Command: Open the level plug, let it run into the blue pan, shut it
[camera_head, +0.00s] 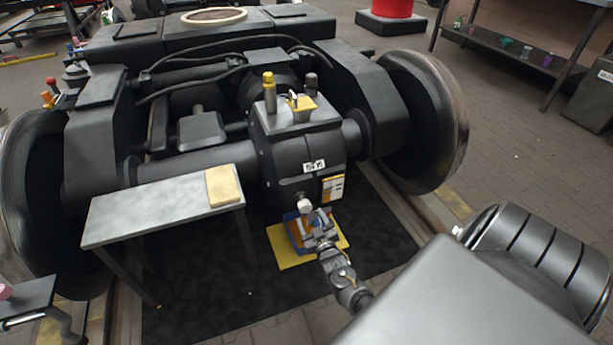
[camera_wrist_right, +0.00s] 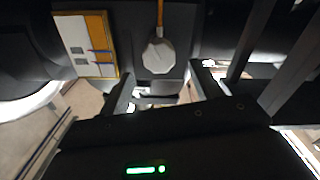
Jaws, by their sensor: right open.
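The level plug (camera_head: 304,203) is a pale knob low on the front face of the dark gearbox (camera_head: 290,150). In the right wrist view the plug (camera_wrist_right: 158,57) shows as a light many-sided head, seen face on. My right gripper (camera_head: 316,235) is open, just in front of and below the plug. In the wrist view its fingertips (camera_wrist_right: 162,72) stand either side of the plug, with gaps; I see no contact. The blue pan (camera_head: 291,231) is on the floor below, partly hidden by my gripper. My left gripper is not in view.
A yellow mat (camera_head: 284,258) lies under the pan. A grey bench (camera_head: 150,208) with a yellow cloth (camera_head: 223,187) stands left of the gearbox. A white and orange label (camera_head: 333,188) is beside the plug. Large wheels (camera_head: 440,120) flank the bogie. The dark floor mat in front is mostly clear.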

